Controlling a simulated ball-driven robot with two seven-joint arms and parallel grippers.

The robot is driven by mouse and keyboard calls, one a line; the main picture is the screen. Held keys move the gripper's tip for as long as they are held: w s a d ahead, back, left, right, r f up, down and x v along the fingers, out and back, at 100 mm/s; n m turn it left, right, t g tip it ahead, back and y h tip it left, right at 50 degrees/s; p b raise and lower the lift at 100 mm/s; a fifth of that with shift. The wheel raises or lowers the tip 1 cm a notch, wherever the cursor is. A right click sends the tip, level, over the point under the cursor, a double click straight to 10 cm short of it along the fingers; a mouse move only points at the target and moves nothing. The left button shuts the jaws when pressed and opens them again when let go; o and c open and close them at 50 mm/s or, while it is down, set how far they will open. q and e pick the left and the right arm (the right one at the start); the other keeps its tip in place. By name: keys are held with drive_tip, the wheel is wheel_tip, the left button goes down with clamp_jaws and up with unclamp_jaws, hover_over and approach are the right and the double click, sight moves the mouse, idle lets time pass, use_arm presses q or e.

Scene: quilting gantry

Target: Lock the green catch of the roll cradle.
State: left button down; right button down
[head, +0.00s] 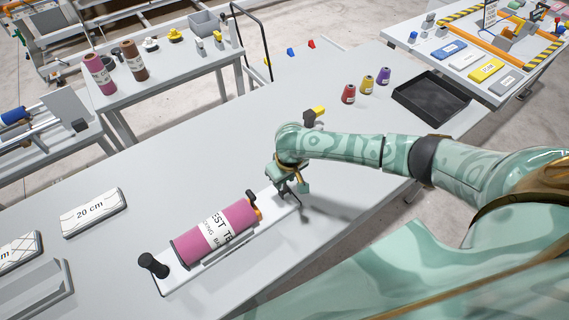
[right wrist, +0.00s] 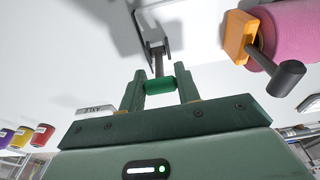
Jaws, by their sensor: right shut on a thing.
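The roll cradle (head: 174,281) is a long white base on the grey table, holding a pink roll (head: 200,246) with a white printed band. My right gripper (head: 290,189) is at the cradle's right end, beyond the roll. In the right wrist view its two fingers (right wrist: 159,88) are shut on the green catch (right wrist: 160,86), a small green cylinder. The catch joins a dark stem that runs to a metal bracket (right wrist: 154,50) on the white surface. The catch is hidden by my gripper in the head view. My left gripper is not in view.
An orange end piece (right wrist: 238,38) with a dark knob (right wrist: 287,77) sits at the roll's near end, close beside my right gripper. A black knob (head: 152,264) stands at the cradle's left end. Small cones (head: 367,82) and a black tray (head: 431,98) lie behind my right arm.

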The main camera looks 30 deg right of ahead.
sight(285, 189)
drive_tip(key=shift+s+d+r+t+y+p, duration=0.15)
drive_tip(key=shift+s+t+p, duration=0.5)
drive_tip(key=shift+p, duration=1)
drive_tip(key=shift+s+a+f+t+y+p, duration=0.15)
drive_tip(key=shift+s+t+p, duration=0.45)
drive_tip(key=shift+p, duration=1.05)
drive_tip(key=shift+d+t, duration=0.15)
drive_tip(key=shift+t, duration=0.4)
drive_tip(key=shift+s+f+t+p, duration=0.3)
drive_tip(key=shift+f+t, duration=0.05)
drive_tip(key=shift+t, duration=0.25)
drive_tip(key=shift+s+d+f+t, duration=0.1)
drive_tip(key=shift+s+f+t, duration=0.1)
drive_tip(key=shift+t, duration=0.5)
drive_tip(key=c, duration=1)
unclamp_jaws()
